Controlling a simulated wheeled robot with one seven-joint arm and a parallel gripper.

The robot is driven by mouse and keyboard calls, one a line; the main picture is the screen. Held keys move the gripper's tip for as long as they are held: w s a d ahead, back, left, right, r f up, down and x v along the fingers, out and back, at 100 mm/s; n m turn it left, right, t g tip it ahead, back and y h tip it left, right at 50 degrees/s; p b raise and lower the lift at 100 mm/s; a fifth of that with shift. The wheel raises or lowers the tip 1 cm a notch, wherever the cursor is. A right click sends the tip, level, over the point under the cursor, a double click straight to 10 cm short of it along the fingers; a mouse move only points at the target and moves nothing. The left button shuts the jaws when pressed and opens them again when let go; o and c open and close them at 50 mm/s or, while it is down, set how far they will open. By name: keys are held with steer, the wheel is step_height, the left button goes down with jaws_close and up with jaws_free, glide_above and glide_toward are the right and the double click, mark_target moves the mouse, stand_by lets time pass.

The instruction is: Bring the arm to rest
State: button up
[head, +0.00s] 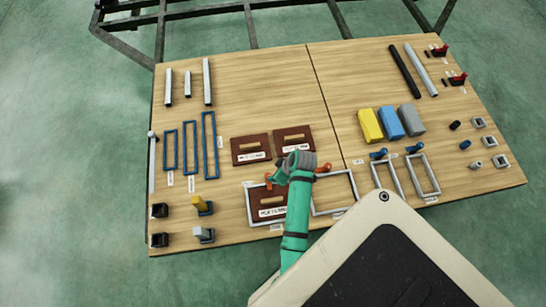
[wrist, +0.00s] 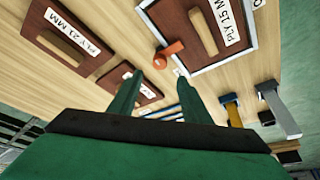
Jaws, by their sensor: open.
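My teal arm (head: 296,215) reaches up over the front middle of the wooden table. In the wrist view my gripper (wrist: 157,78) has its two green fingers spread, with nothing held between them. The fingers point over the table beside an orange handle-like part (wrist: 168,55). In the head view the fingertips are hard to make out near the grey wrist joint (head: 298,160). I cannot tell the height of the fingers above the table.
A brown board marked PLY 15 MM (wrist: 190,45) lies inside a grey frame. A PLY 21 MM board (wrist: 82,38) lies apart from it. Blue frames (head: 210,145) are at left; yellow, blue and grey blocks (head: 391,122) at right. The table's upper middle (head: 270,85) is clear.

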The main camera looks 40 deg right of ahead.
steer(key=shift+s+d+r, duration=0.1)
steer(key=shift+s+r, duration=0.2)
steer(key=shift+r, duration=0.25)
steer(key=s+a+r+m+t+h, duration=0.15)
steer(key=s+a+t+h, duration=0.25)
steer(key=s+a, duration=0.6)
steer(key=s+a+r+t+y, duration=0.1)
steer(key=s+a+r+t, duration=0.2)
steer(key=a+r, duration=0.6)
steer(key=s+a+r+m+t+y, duration=0.1)
steer(key=s+a+r+t, duration=0.3)
steer(key=a+r, duration=0.6)
step_height(320, 180, up, 7)
steer(key=shift+s+f+y, duration=0.15)
steer(key=shift+s+y, duration=0.05)
steer(key=shift+y, duration=0.3)
